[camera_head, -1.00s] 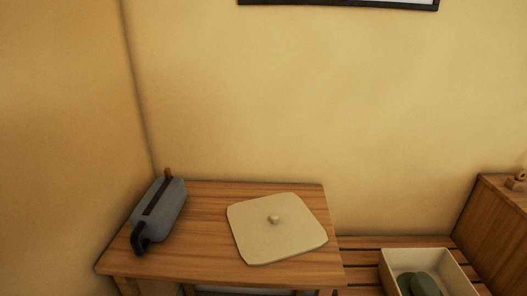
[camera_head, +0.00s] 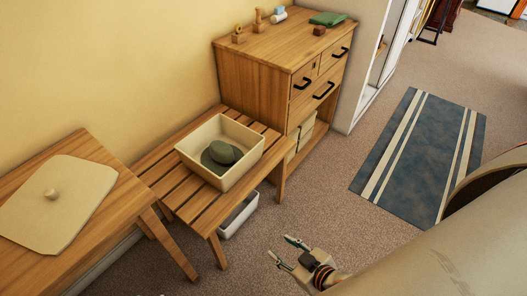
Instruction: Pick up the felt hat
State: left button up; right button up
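A dark green, rounded thing with a brim, which looks like the felt hat (camera_head: 221,154), lies inside a cream open box (camera_head: 244,174). The box stands on a slatted wooden bench (camera_head: 185,198). My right gripper (camera_head: 281,249) is low in the picture, to the right of the bench and apart from the box. Its two fingers are spread and nothing is between them. My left gripper is not in the picture.
A wooden table (camera_head: 99,226) with a cream lid-like board (camera_head: 57,204) stands at left. A wooden cabinet (camera_head: 262,73) with small things on top stands behind the bench. A white bin (camera_head: 239,215) is under the bench. A striped rug (camera_head: 421,150) lies on open carpet at right.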

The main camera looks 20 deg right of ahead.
aim_at(222, 153)
jog(key=z, duration=0.35)
jog(key=i+l+u, duration=0.15)
jog(key=l+u, duration=0.65)
jog(key=l, duration=0.25)
jog(key=l+u, duration=0.35)
jog(key=l, duration=0.25)
